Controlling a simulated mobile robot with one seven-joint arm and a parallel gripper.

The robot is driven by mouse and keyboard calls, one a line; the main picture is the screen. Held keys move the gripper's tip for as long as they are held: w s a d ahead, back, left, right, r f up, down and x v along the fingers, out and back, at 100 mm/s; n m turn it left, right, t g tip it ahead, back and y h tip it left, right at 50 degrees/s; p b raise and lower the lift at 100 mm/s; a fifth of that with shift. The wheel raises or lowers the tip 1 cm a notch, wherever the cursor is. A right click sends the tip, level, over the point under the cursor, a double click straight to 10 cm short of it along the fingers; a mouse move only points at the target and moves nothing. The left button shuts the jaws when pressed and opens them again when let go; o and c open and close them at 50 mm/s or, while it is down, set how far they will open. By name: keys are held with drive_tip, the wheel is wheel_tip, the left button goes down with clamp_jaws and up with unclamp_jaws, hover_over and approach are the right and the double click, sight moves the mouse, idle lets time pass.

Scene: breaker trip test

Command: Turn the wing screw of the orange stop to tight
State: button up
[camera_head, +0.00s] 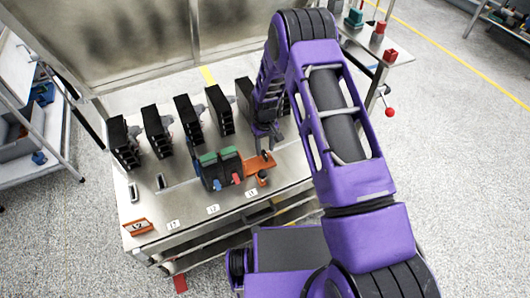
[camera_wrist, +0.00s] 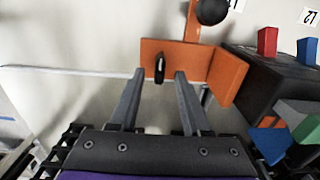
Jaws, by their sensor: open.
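The orange stop (camera_wrist: 200,62) shows in the wrist view as an upright plate with a side flange and an arm leading up to a black ball knob (camera_wrist: 211,11). Its small black wing screw (camera_wrist: 159,68) stands on the plate with the wing about upright in the picture. My gripper (camera_wrist: 159,75) is open, one finger to each side of the wing screw; whether the tips reach around it I cannot tell. In the head view the orange stop (camera_head: 258,165) sits at the right of the green-topped breakers, under my gripper (camera_head: 265,146). The wing screw is not clear there.
Black breakers (camera_head: 230,165) with coloured levers stand close beside the stop; their housing (camera_wrist: 262,85) is at right in the wrist view. A row of black modules (camera_head: 188,118) lines the bench's back. An orange piece (camera_head: 138,227) lies at the front left.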

sight(265, 156)
drive_tip(key=shift+f, duration=1.35)
clamp_jaws()
